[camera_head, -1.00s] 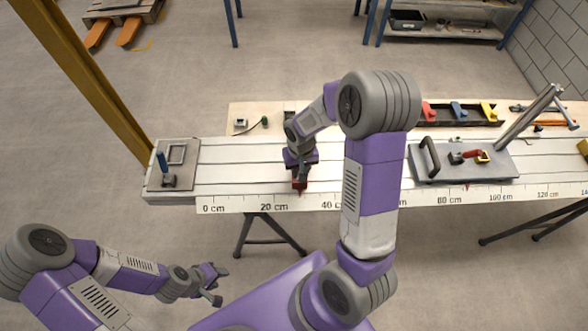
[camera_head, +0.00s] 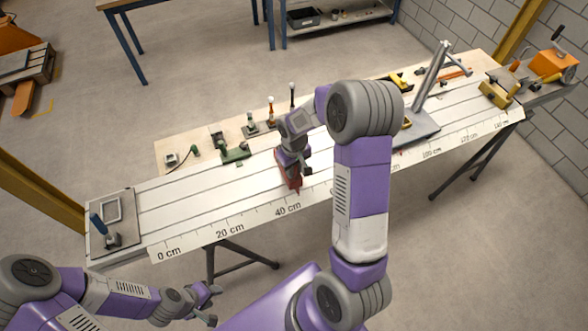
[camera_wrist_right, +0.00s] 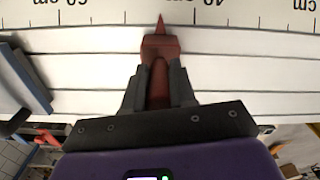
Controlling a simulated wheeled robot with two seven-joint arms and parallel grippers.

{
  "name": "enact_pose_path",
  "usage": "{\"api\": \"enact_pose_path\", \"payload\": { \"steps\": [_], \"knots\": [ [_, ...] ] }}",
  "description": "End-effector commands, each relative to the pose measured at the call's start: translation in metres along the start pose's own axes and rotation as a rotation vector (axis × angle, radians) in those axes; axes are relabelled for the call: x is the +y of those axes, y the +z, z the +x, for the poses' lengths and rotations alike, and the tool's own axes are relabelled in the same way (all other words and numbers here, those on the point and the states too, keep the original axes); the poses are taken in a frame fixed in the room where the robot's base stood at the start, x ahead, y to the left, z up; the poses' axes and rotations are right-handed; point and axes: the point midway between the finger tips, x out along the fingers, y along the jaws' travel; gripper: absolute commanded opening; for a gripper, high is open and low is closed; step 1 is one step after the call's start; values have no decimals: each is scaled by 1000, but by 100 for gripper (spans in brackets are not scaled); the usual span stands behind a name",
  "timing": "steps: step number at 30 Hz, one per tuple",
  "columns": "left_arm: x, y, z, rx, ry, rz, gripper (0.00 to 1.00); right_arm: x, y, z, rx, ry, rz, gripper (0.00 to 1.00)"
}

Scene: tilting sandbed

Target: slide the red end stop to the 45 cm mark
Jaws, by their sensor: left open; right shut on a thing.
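The red end stop (camera_head: 290,182) sits on the white grooved bed at its near, ruler-side edge. In the right wrist view the end stop (camera_wrist_right: 160,47) has its pointed tip toward the scale (camera_wrist_right: 225,14), a little past the 40 cm mark on the 60 cm side, at roughly 45 cm. My right gripper (camera_head: 289,168) is shut on the end stop from above; its fingers (camera_wrist_right: 159,88) lie on both sides of the red block. My left gripper (camera_head: 208,303) is open and empty, low in front of the bed, away from it.
A grey plate with a raised post (camera_head: 430,85) stands on the bed to the right, partly behind my right arm. A clamp plate (camera_head: 112,224) is at the bed's left end. Small tools stand along the back board (camera_head: 180,143).

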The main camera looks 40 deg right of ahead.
Motion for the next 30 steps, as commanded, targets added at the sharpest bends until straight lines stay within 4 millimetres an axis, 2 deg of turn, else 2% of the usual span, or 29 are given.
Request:
{"api": "enact_pose_path", "payload": {
  "steps": [5,6,10,20,30],
  "knots": [
    [0,0,0,0,0,0,43,1,-1,-1,4,2,1,0],
    [0,0,0,0,0,0,43,1,-1,-1,4,2,1,32],
    [0,0,0,0,0,0,43,1,0,-1,3,1,2,51],
    [0,0,0,0,0,0,43,1,0,-4,3,1,2,51],
    [2,0,-4,0,0,0,43,0,-1,-57,7,1,2,51]
  ]
}}
